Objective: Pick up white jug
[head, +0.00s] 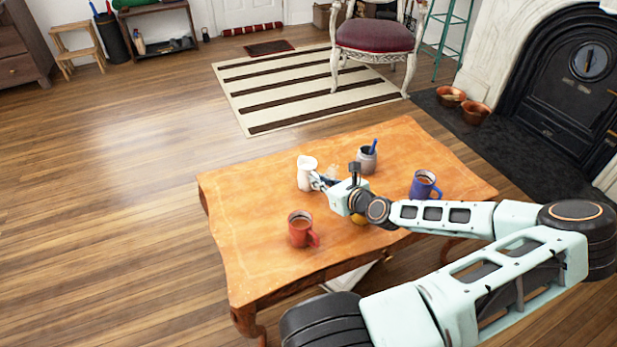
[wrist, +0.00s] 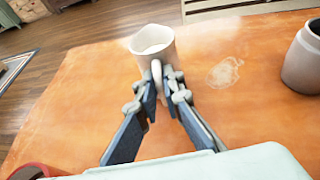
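The white jug (head: 305,176) stands upright near the far left part of the wooden table, and it also shows at the top middle of the wrist view (wrist: 153,42). Its handle faces my gripper. My gripper (head: 318,181) reaches the jug from the right in the head view. In the wrist view its two fingers (wrist: 161,84) are close together, one on each side of the handle, and look closed on it. The fingers hide the lower part of the jug, so I cannot tell whether its base touches the table.
The table (head: 255,205) also holds a red mug (head: 300,231) at the front left, a blue mug (head: 424,186) to the right, and a grey pot (head: 366,160) behind my gripper. The table's left side is clear.

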